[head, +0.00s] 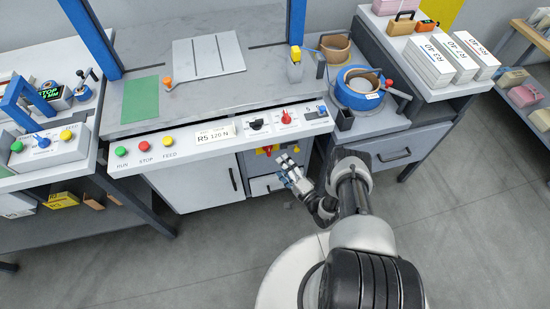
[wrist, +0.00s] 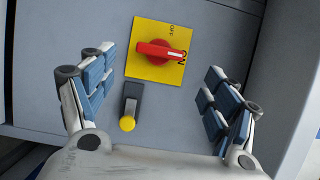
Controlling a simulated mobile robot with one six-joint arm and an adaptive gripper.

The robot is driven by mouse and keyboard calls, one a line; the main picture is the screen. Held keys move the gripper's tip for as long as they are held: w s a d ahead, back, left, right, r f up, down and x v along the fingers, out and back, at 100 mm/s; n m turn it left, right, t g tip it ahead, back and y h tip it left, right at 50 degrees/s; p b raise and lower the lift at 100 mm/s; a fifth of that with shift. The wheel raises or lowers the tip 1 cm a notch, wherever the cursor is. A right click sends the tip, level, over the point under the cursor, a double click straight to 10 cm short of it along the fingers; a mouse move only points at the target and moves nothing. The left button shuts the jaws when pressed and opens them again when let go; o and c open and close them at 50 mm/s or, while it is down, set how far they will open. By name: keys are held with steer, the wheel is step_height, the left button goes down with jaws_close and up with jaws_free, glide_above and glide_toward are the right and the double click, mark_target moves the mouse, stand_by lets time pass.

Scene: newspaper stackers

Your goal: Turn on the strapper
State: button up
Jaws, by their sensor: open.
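The strapper (head: 200,105) is a grey-topped bench with a blue arch and a white front control strip.
A yellow-tipped lever (wrist: 128,115) sits just below the plate. Green RUN (head: 121,151), red STOP (head: 144,144) and yellow FEED (head: 168,140) buttons line the strip. A side bench (head: 376,120) with tape rolls stands right. Floor in front is clear.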

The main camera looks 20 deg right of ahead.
steer(key=shift+v, duration=2.1)
